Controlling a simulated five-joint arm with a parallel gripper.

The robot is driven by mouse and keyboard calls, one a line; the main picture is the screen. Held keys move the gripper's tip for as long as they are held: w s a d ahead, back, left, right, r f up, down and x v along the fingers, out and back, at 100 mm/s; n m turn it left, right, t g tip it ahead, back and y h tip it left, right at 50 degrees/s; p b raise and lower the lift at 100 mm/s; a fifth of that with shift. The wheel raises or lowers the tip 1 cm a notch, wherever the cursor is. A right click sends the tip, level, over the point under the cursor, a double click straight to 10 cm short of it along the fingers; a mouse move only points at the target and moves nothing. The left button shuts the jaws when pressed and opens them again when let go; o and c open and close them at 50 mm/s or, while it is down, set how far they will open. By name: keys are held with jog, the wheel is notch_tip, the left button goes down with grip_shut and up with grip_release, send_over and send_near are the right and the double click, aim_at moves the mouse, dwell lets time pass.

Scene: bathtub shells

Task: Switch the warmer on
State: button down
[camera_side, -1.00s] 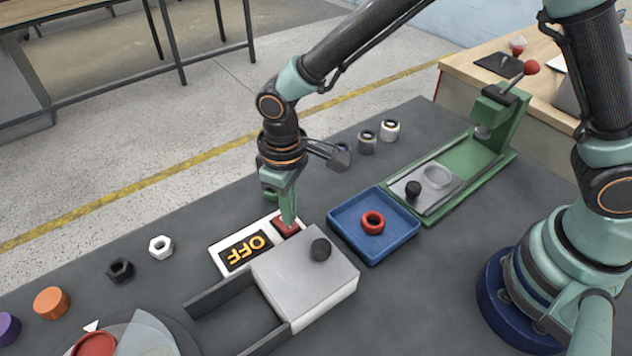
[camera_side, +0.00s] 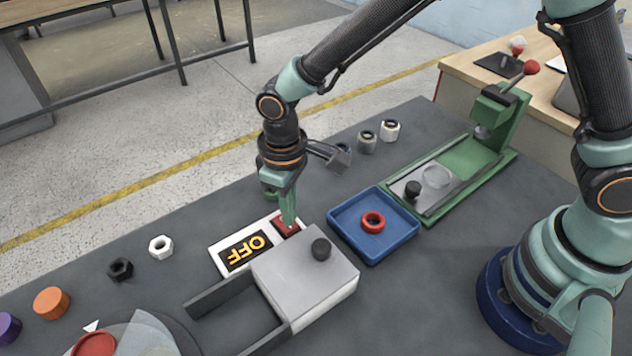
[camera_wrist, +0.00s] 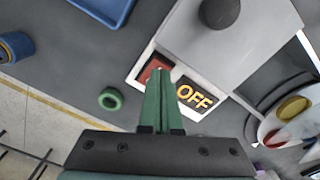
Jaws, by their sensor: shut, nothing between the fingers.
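The warmer's switch panel (camera_side: 219,257) is a white plate with a dark display (camera_side: 245,252) reading OFF in orange letters. A red button (camera_side: 284,227) sits at the panel's right end. My gripper (camera_side: 287,222) points down with its shut fingertips at the red button; I cannot tell whether they touch it. In the wrist view, the shut green fingers (camera_wrist: 158,78) cover part of the red button (camera_wrist: 150,66), and the OFF display (camera_wrist: 194,96) is beside them. A grey metal box (camera_side: 300,275) with a black knob (camera_side: 321,249) adjoins the panel.
A blue tray (camera_side: 343,224) with a red ring (camera_side: 373,222) lies right of the box. A green press (camera_side: 490,150) stands behind it. Hex nuts (camera_side: 160,246) and an orange cylinder (camera_side: 51,302) lie at the left. A green ring (camera_wrist: 110,99) lies beside my gripper.

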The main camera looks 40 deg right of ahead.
jog(key=shift+f, duration=0.95)
dwell(0.5)
jog(key=shift+r, duration=3.55)
jog(key=d+r+m+t, duration=0.3)
jog(key=d+r, duration=0.7)
jog(key=d, duration=0.3)
jog(key=s+d+r+m+t, duration=0.2)
jog(key=s+d, duration=0.4)
jog(key=d, duration=0.5)
jog(key=shift+s+r+m+t, duration=0.3)
jog(key=shift+r+m, duration=0.2)
jog(key=shift+r, duration=0.7)
